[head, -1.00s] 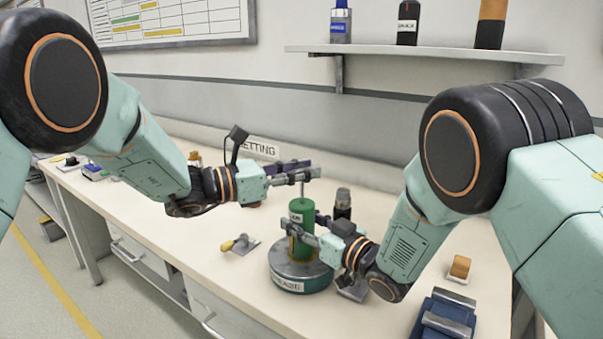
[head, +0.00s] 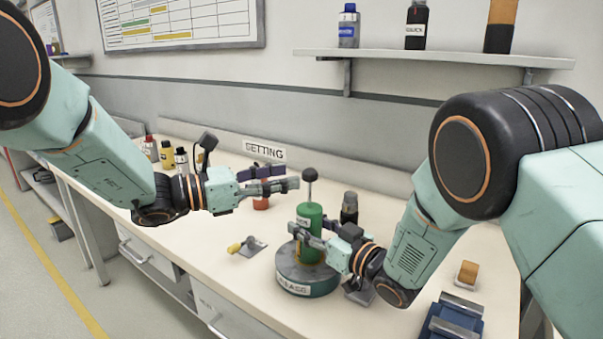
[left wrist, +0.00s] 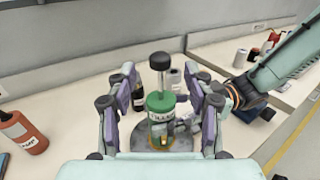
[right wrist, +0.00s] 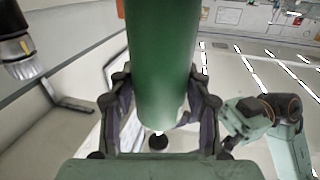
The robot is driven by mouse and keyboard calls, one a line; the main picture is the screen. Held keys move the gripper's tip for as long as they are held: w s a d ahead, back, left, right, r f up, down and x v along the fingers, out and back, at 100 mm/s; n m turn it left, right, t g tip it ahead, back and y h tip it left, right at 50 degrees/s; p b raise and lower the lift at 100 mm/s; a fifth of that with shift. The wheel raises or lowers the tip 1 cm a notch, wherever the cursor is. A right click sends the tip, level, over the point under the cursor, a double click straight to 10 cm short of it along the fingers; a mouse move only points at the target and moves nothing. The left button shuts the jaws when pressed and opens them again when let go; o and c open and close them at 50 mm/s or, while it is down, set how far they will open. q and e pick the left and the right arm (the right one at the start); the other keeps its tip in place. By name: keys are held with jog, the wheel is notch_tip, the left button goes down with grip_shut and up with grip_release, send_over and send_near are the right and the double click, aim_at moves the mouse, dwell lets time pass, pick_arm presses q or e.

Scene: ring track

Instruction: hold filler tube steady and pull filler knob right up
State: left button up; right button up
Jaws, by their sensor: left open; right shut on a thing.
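The green filler tube (head: 310,217) stands upright on the round grease pot (head: 307,277). A thin rod rises from its top to the black filler knob (head: 310,174), with a stretch of bare rod showing between. My right gripper (head: 303,232) is shut on the tube from the right; the right wrist view shows the tube (right wrist: 160,65) between its fingers. My left gripper (head: 291,185) is open and empty, just left of the knob and slightly lower, apart from it. In the left wrist view the knob (left wrist: 160,60) stands between and beyond the spread fingers.
A dark bottle (head: 349,207) stands close behind the tube. A small yellow-handled tool (head: 247,246) lies left of the pot. A blue fixture (head: 452,318) and an orange block (head: 467,272) are at the right.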

pick_arm(q)
jog(key=v, duration=0.5)
jog(key=shift+s+a, duration=0.15)
jog(key=shift+a, duration=0.2)
pick_arm(e)
jog(key=o, duration=1.4)
jog(key=shift+o, duration=0.2)
jog(key=shift+d, duration=0.1)
jog(key=v, duration=1.1)
jog(key=shift+s+d, duration=0.15)
jog(key=shift+s, duration=0.25)
